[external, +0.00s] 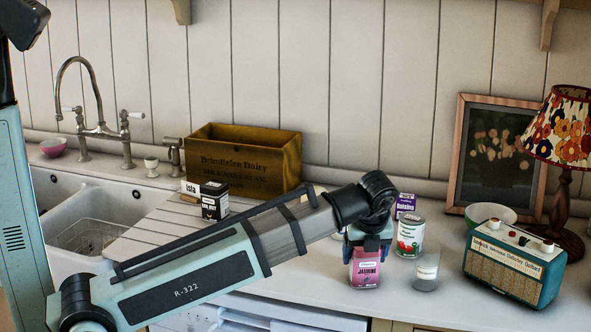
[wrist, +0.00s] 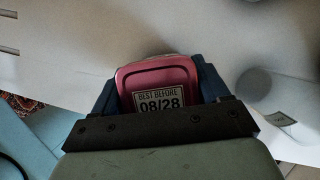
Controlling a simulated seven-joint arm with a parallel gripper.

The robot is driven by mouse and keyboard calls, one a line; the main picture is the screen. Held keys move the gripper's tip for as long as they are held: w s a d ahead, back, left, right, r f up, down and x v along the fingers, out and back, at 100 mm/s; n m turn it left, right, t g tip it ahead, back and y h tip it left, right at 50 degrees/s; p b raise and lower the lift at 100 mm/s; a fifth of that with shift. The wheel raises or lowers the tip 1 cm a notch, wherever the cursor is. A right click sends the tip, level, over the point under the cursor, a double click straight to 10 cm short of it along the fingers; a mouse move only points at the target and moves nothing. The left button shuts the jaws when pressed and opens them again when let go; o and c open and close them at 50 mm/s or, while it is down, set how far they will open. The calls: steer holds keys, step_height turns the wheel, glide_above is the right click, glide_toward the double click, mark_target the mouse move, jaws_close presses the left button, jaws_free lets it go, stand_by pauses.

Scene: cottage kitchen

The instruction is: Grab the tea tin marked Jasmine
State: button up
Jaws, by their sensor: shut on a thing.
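The pink tea tin marked Jasmine (external: 366,270) stands upright on the white counter near its front edge, or just above it; I cannot tell which. My gripper (external: 368,246) comes down from above and is shut on the upper part of the tin. In the wrist view, the tin's pink lid (wrist: 158,78) with a "Best before 08/28" label sits between the two blue fingers of my gripper (wrist: 158,92). The lower front of the tin with its label shows in the external view.
Close right of the tin stand a grey-lidded jar (external: 427,272), a tomato can (external: 410,236) and a purple raisins box (external: 405,204). A teal radio (external: 512,268), green bowl (external: 490,214) and lamp (external: 562,140) are further right. A wooden crate (external: 242,160) stands behind; a sink (external: 90,225) lies left.

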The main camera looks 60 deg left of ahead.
steer(key=shift+c, duration=0.6)
steer(key=shift+r, duration=0.1)
